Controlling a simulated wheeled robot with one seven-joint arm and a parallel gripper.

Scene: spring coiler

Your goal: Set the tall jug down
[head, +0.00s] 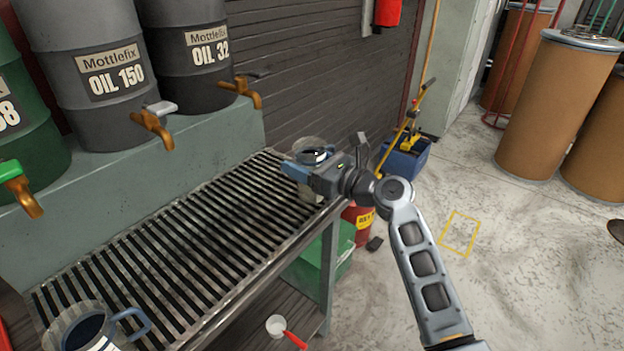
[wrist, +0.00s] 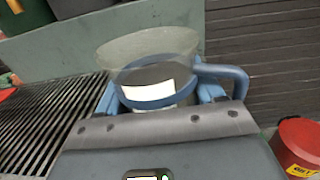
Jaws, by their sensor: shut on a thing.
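A clear jug with a blue band and blue handle, the tall jug (head: 311,144), is upright at the far right end of the slatted rack (head: 160,262). My gripper (head: 303,170) is shut on it, with a blue finger on each side of its body. In the wrist view the jug (wrist: 150,45) sits between the fingers of my gripper (wrist: 160,95), its handle to the right and a pale patch on its front. My gripper hides part of its lower body, and I cannot tell whether its base touches the slats.
A second jug (head: 85,330) with a blue handle stands at the rack's near left. Oil drums (head: 105,85) with taps (head: 155,122) line the back ledge. The middle slats are clear. A red container (head: 360,222) stands below the rack's right end.

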